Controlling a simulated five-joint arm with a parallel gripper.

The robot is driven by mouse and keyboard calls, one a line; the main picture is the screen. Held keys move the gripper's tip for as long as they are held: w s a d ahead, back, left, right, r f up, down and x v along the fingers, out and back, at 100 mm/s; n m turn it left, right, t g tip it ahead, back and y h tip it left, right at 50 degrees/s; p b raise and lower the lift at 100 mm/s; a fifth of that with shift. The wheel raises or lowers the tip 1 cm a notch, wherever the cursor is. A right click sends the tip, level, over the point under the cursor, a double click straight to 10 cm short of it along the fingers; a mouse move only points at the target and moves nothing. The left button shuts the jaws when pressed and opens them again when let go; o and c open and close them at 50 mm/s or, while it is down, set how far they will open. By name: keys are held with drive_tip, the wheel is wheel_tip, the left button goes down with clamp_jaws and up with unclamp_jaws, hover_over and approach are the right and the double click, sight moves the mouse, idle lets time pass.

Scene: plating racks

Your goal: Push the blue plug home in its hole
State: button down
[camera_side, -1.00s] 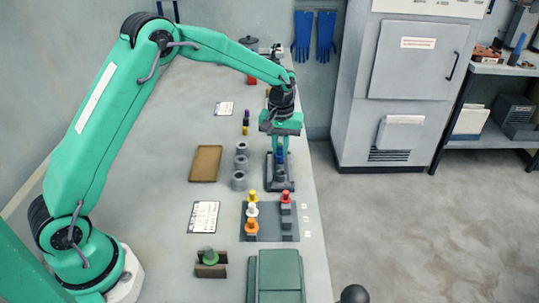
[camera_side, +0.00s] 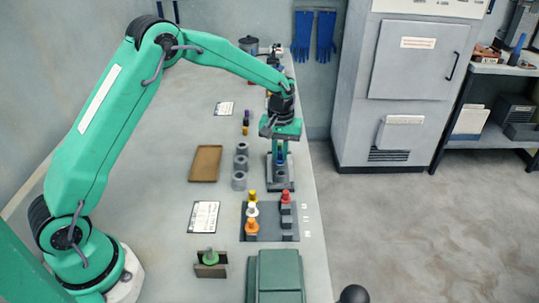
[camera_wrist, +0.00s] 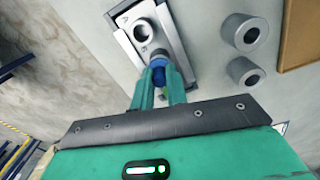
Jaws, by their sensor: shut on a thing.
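The blue plug (camera_side: 281,160) is upright between the fingers of my gripper (camera_side: 280,157), which is shut on it. In the wrist view the blue plug (camera_wrist: 159,76) has a dark lower end pointing at the grey fixture (camera_wrist: 177,42). The fixture has a round collar with a dark hole (camera_wrist: 143,31). In the side view the fixture (camera_side: 289,184) stands below my gripper, and the plug is over its block. The fingers and plug hide part of the fixture, so I cannot tell whether the plug's tip is in the hole.
Several grey cylinders (camera_side: 239,180) stand left of the fixture. A dark rack (camera_side: 262,236) with red, white and orange plugs stands nearer the camera. The bench's right edge is close to the fixture.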

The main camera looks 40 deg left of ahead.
sight(280, 152)
drive_tip(key=shift+f, duration=0.4)
drive_tip(key=c, duration=1.3)
unclamp_jaws()
drive_tip(key=shift+r, duration=0.15)
drive_tip(key=shift+r, duration=3.75)
clamp_jaws()
drive_tip(key=shift+r+n, duration=0.35)
drive_tip(key=shift+n, duration=0.7)
drive_tip(key=shift+r+n, duration=0.3)
drive_tip(key=shift+n, duration=0.75)
